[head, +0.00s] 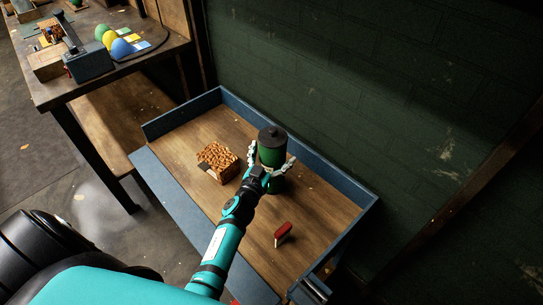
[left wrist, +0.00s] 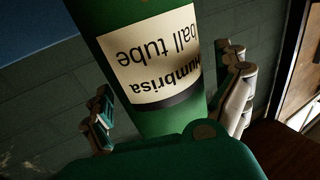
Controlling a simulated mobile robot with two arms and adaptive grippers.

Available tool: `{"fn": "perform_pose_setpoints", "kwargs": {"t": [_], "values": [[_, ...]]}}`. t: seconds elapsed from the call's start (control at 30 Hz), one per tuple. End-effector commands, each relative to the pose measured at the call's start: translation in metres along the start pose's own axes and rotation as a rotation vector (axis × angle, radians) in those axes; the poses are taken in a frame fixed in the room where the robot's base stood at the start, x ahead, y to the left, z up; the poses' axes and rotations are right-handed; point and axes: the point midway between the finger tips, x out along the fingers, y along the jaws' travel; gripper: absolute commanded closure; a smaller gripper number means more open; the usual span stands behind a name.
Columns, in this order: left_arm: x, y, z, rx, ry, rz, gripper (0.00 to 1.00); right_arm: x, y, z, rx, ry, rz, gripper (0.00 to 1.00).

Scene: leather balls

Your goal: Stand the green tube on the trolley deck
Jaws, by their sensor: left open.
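The green tube (head: 271,156) with a black lid stands upright on the wooden trolley deck (head: 313,205), near the back rim. In the left wrist view the tube (left wrist: 105,18) fills the middle and its white label reads upside down. My left gripper (head: 271,160) is open, with one finger on each side of the tube. In the left wrist view the fingers of my left gripper (left wrist: 168,105) look spread, with a gap at the left finger. The tube's base is partly hidden behind my gripper. My right gripper is not in view.
A box of brown pieces (head: 218,162) sits on the deck left of the tube. A red-topped brush-like object (head: 283,231) lies towards the front right. A blue rim (head: 240,105) edges the deck. A workbench (head: 130,70) with coloured balls (head: 121,47) stands at upper left.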

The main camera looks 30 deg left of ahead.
Motion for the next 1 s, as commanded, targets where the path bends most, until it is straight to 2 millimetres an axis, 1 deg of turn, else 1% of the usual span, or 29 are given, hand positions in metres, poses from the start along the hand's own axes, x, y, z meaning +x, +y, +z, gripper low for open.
{"fn": "perform_pose_setpoints", "kwargs": {"t": [0.07, 0.17, 0.27, 0.5, 0.63, 0.7, 0.8, 1.0], "values": [[0.0, 0.0, -0.004, 0.001, 0.001, 0.0, 0.0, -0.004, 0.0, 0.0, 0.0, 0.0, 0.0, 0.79], [-0.011, 0.0, -0.002, 0.001, -0.002, 0.0, 0.0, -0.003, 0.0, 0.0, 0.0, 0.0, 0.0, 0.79], [-0.029, 0.0, -0.001, 0.001, -0.003, 0.0, 0.0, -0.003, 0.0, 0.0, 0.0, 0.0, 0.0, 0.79], [-0.082, 0.0, -0.001, 0.0, -0.003, -0.001, 0.0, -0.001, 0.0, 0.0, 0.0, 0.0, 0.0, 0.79], [-0.103, 0.0, -0.001, 0.0, -0.002, 0.0, 0.0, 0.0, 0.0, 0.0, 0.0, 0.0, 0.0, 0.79], [-0.111, 0.0, -0.002, 0.0, -0.001, 0.0, 0.0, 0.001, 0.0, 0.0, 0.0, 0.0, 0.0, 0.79], [-0.118, 0.0, -0.003, 0.0, 0.0, 0.0, 0.0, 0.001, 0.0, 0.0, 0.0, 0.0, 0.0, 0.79], [-0.12, 0.0, -0.003, 0.0, 0.0, 0.0, 0.0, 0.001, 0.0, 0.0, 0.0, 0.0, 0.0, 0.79]]}}
